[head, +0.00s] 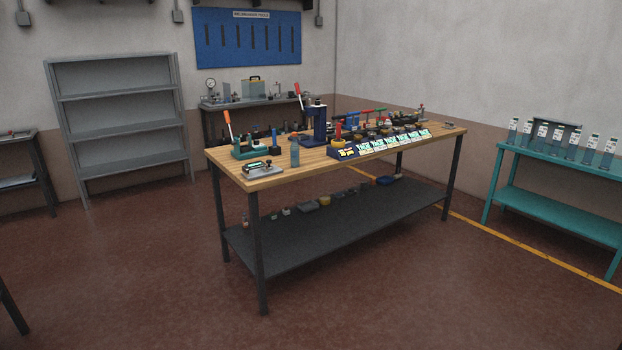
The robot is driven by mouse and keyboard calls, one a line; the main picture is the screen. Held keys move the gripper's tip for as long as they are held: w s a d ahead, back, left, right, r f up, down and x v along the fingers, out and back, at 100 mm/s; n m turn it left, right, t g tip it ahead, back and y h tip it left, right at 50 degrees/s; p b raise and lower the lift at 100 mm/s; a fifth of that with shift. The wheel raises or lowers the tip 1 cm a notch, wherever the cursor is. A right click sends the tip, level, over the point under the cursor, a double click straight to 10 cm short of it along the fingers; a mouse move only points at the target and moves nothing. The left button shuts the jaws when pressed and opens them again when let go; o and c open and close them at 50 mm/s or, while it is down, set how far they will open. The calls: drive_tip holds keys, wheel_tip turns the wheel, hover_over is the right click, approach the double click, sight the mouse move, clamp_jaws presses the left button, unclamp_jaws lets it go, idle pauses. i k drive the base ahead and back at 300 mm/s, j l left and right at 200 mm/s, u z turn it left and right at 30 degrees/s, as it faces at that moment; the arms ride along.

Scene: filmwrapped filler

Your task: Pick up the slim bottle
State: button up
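A slim blue-grey bottle-like object (295,153) stands upright near the front edge of the wooden-topped workbench (285,177), left of its middle. Several slim blue containers with white labels (588,150) stand in a row on the teal bench (545,153) at the right. I cannot tell from this distance which of these is the slim bottle. My gripper is not in view.
The workbench carries a dark blue press (316,125), a row of labelled bins (380,144) and a small device (257,169). Its dark lower shelf (320,240) holds small items. An empty grey shelf (118,130) stands behind left. The foreground floor is clear.

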sight(294, 146)
drive_tip(key=i, duration=3.55)
